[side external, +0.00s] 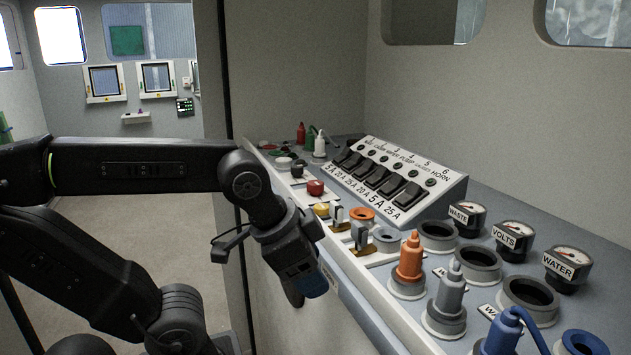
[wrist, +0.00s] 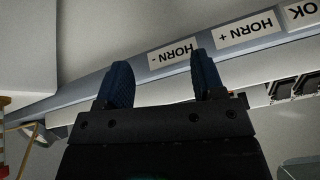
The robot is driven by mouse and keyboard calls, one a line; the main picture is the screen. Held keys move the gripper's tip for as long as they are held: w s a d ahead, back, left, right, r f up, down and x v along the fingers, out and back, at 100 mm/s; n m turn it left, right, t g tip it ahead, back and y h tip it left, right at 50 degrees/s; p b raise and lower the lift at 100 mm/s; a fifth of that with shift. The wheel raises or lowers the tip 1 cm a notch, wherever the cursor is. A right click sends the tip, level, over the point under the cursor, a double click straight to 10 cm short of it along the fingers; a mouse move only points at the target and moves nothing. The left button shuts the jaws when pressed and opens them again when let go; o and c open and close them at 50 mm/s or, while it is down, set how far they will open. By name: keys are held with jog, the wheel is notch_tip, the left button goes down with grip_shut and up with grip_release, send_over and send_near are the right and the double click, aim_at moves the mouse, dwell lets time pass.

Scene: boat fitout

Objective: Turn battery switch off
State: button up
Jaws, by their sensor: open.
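No part of the console carries a battery label that I can read. A red knob (side external: 315,187) on a pale base sits on the console's left part, beyond my wrist in the side external view; I cannot tell if it is the battery switch. My gripper (side external: 306,286) hangs tilted down beside the console's front edge, nearer the camera than the red knob and apart from it. In the wrist view its two blue fingers (wrist: 162,80) are spread with nothing between them. Past them run upside-down labels, "HORN -" (wrist: 173,56) and "HORN +" (wrist: 249,31).
A sloped breaker panel (side external: 390,180) with several black rockers stands behind. Small levers (side external: 360,236), an orange plug (side external: 410,260), a grey plug (side external: 453,295) and a blue plug (side external: 503,332) rise nearby. Round gauges (side external: 511,240) line the right. Open floor (side external: 130,215) lies left.

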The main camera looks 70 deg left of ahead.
jog(key=r+m, duration=0.2)
jog(key=m, duration=0.1)
notch_tip(320, 180, up, 14)
jog(key=n+g, duration=0.6)
jog(key=n, duration=0.4)
send_over(315, 182)
notch_tip(315, 182, down, 14)
jog(key=shift+d+r, duration=0.1)
jog(key=shift+r, duration=0.1)
jog(key=shift+c, duration=0.2)
jog(key=c, duration=0.9)
